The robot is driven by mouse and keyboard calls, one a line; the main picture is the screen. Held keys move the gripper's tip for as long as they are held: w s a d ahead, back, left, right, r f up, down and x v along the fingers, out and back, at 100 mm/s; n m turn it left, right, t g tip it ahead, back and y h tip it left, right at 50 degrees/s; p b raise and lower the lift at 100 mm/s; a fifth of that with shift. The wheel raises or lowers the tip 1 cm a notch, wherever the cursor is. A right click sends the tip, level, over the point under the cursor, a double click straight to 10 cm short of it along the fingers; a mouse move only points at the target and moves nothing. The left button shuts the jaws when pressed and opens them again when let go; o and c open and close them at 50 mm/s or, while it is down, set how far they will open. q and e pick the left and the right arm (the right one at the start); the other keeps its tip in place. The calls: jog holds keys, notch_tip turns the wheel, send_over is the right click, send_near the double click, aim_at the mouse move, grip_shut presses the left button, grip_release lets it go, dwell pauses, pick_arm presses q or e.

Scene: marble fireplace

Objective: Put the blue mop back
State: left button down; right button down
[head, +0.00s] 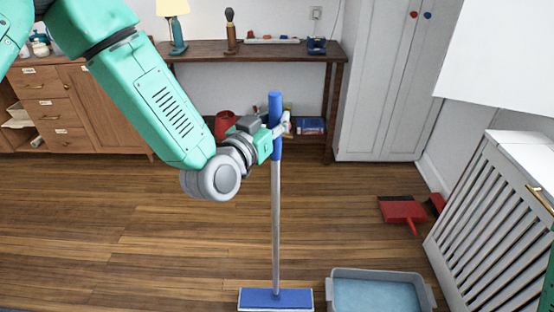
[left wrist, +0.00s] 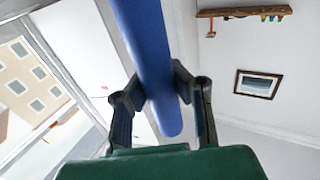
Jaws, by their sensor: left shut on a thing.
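The blue mop (head: 276,215) stands upright in the head view, with a blue handle grip at its top, a grey pole and a flat blue head (head: 275,299) low in the picture. My left gripper (head: 283,125) is shut on the blue handle grip. In the left wrist view the blue handle (left wrist: 150,60) passes between the two fingers of the left gripper (left wrist: 161,105). My right gripper is not in view.
A grey tub of bluish water (head: 427,293) is just right of the mop head. A red dustpan (head: 402,210) lies on the floor near a white slatted cabinet (head: 490,225). A wooden table (head: 250,50) is at the back. The wooden floor at left is clear.

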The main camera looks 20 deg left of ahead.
aim_at(277, 143)
pick_arm(q)
notch_tip(277, 143, down, 4)
jog(key=shift+d+r+b, duration=0.1)
jog(key=shift+r+b, duration=0.15)
jog(key=shift+b, duration=0.05)
notch_tip(277, 143, down, 3)
jog(key=shift+r+b, duration=0.1)
jog(key=shift+b, duration=0.2)
jog(key=c, duration=1.5)
grip_release()
jog(key=shift+c, duration=0.2)
jog(key=shift+s, duration=0.1)
